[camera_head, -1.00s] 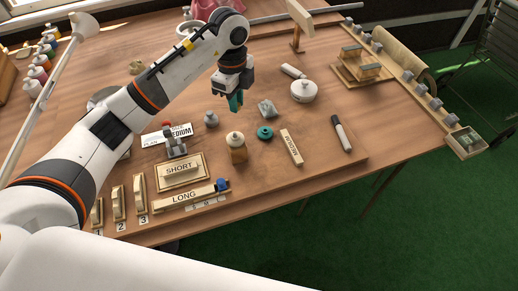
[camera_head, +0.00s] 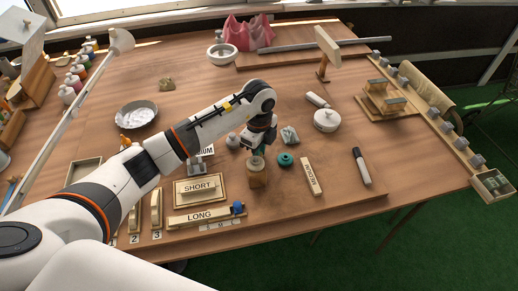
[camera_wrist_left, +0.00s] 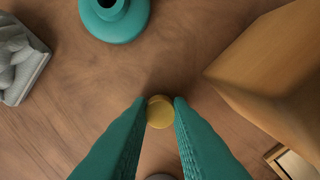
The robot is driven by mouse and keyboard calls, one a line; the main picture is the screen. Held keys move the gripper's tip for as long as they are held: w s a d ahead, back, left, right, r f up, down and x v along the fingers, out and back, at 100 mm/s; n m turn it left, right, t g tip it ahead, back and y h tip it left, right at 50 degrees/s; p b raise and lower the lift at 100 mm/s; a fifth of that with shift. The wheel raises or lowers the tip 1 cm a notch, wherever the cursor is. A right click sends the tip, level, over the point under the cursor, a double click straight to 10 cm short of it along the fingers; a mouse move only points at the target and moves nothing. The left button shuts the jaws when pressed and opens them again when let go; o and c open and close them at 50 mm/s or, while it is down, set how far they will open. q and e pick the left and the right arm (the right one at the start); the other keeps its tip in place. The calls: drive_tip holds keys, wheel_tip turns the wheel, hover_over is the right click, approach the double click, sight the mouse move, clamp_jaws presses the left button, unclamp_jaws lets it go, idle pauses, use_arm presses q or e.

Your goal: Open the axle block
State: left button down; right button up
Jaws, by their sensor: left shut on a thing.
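A wooden block (camera_head: 257,179) with a pale rounded top stands on the near board, and I take it as the axle block. A tall wooden block side also shows at the right of the left wrist view (camera_wrist_left: 275,70). My left gripper (camera_head: 259,150) is directly behind the block's top in the head view. Its teal fingers (camera_wrist_left: 159,108) are closed on a small round yellow piece (camera_wrist_left: 160,113) beside the wood. Whether that piece is joined to the block is hidden. My right gripper is out of view.
A teal round piece (camera_head: 285,159) and a grey lump (camera_head: 289,136) lie close to the gripper. The SHORT (camera_head: 199,188) and LONG (camera_head: 199,217) blocks sit to the left. A labelled strip (camera_head: 311,175) and a marker (camera_head: 361,167) lie to the right.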

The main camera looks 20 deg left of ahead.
use_arm(q)
drive_tip(key=shift+f, duration=0.15)
drive_tip(key=c, duration=1.3)
unclamp_jaws()
drive_tip(key=shift+r, duration=0.3)
wheel_tip(320, 180, up, 12)
drive_tip(key=shift+f+b, duration=0.1)
drive_tip(key=shift+b, duration=0.35)
